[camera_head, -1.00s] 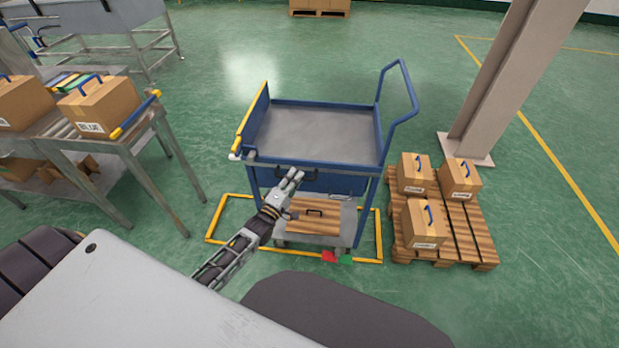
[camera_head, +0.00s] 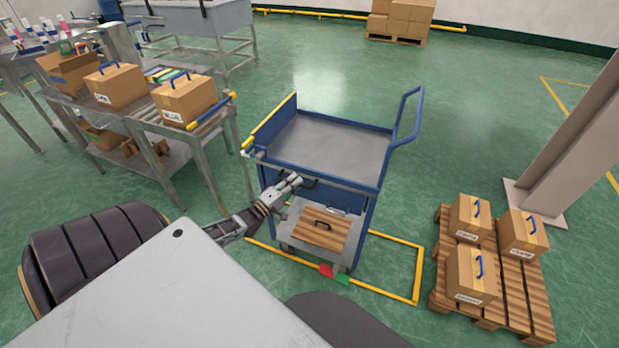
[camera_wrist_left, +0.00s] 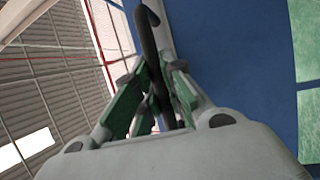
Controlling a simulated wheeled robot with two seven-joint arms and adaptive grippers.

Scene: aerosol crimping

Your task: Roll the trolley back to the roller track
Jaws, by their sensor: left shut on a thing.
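My left gripper (camera_head: 292,183) is at the trolley's near side, just below the top deck. It is shut on a dark handle, which also shows between the fingers in the left wrist view (camera_wrist_left: 150,45). The roller track (camera_head: 205,118) is the top of the steel table at the left, with a yellow-ended bar at its near end. A gap of floor separates trolley and track. My right gripper is not in view.
Cartons (camera_head: 185,98) with blue handles stand on the track. A yellow floor outline (camera_head: 417,272) lies around the trolley's right side. A pallet (camera_head: 515,290) with 3 cartons and a pillar (camera_head: 570,150) stand at the right. Red and green pedals (camera_head: 333,273) sit at the trolley's base.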

